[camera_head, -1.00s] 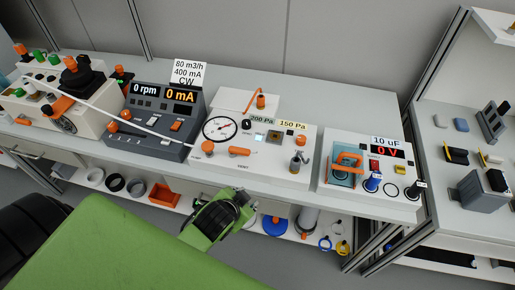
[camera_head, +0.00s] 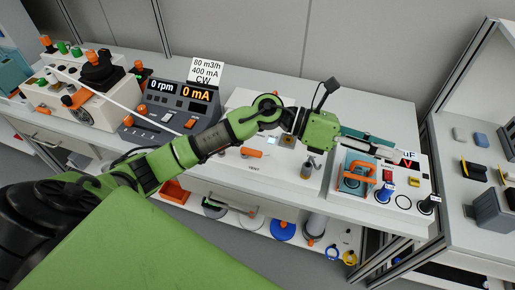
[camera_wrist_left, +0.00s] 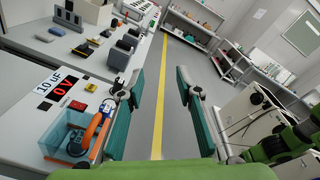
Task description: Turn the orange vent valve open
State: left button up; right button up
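The orange vent valve (camera_head: 251,152) is a short lever on the front of the white gauge panel (camera_head: 228,165), above a small label. It lies roughly level, pointing right. My left forearm crosses in front of the panel and hides its gauge and much of its top. My left gripper (camera_head: 384,146) is to the right of the valve, apart from it, over the capacitor box, with its fingers pointing right. In the left wrist view, its two teal-padded fingers (camera_wrist_left: 157,90) are wide apart with nothing between them. My right gripper is not in view.
The capacitor box (camera_head: 345,205) with an orange handle (camera_head: 358,168) stands right of the panel, below my left fingers. A dark meter unit (camera_head: 160,140) stands to the left. A white rod slants across the left units. A shelf with several items is below the bench.

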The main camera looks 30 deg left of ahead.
pick_arm(q)
jog(key=a+f+m+g+y, duration=0.2)
jog(key=a+f+m+y, duration=0.2)
jog(key=a+f+y, duration=0.15)
jog(key=m+g+y, duration=0.2)
jog(key=y, duration=0.9)
send_near(255, 151)
notch_tip(255, 151, down, 9)
jog(key=p, duration=0.2)
jog(key=shift+s+r+p, duration=0.15)
jog(key=shift+r+p, duration=0.05)
jog(key=shift+p, duration=0.2)
grip_shut()
